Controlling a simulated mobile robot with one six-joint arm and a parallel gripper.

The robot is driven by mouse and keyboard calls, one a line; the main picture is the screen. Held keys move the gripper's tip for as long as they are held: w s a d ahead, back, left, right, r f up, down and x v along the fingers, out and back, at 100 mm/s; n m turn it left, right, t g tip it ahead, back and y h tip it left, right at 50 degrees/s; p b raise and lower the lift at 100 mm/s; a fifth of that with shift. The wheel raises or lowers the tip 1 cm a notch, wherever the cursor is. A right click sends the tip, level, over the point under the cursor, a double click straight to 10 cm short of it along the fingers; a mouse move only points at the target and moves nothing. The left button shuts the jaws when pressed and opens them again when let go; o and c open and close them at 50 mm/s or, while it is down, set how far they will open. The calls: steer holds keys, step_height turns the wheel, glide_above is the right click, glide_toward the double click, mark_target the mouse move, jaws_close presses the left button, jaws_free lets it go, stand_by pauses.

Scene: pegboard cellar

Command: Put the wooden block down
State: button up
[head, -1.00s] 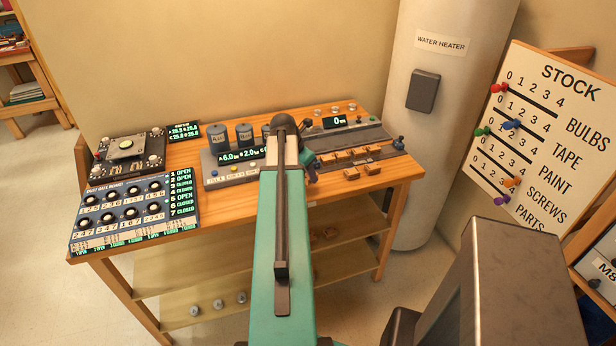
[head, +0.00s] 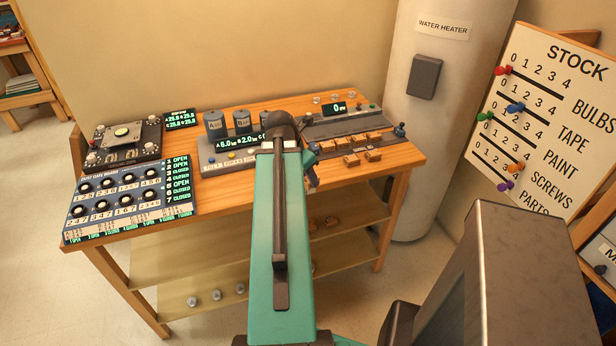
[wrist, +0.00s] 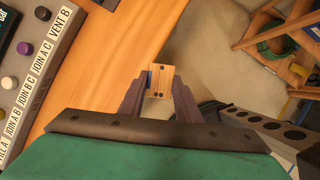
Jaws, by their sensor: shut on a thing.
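In the wrist view, a light wooden block (wrist: 160,79) with small dark holes and a blue patch on its left side sits between the fingertips. My gripper (wrist: 158,90) is shut on it. The block appears just past the edge of the wooden bench (wrist: 120,45), with the floor side to its right; its height is hard to judge. In the head view, my gripper (head: 311,168) shows only partly beside my teal arm, near the front edge of the bench (head: 220,205), and the held block cannot be made out.
Several small wooden pieces (head: 352,141) lie on the bench's right part. A console with grey cylinders (head: 215,124), a black device (head: 124,137) and a switch panel (head: 120,205) fill the left. A water heater (head: 430,130) and a stock board (head: 545,120) stand right.

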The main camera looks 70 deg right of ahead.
mark_target(308, 187)
steer(key=b, duration=0.5)
steer(key=shift+s+a+f, duration=0.15)
steer(key=shift+a+f, duration=0.05)
steer(key=shift+a, duration=0.05)
steer(key=b, duration=0.4)
steer(key=shift+s+a, duration=0.15)
steer(key=shift+a, duration=0.25)
steer(key=a+b, duration=0.1)
steer(key=b, duration=0.2)
steer(key=shift+s, duration=0.2)
steer(key=shift+s+a+r+b, duration=0.2)
steer(key=shift+s+a+b, duration=0.05)
steer(key=shift+a+b, duration=0.45)
steer(key=shift+s+a+r+b, duration=0.25)
steer(key=shift+a+b, duration=0.3)
steer(key=shift+b, duration=0.25)
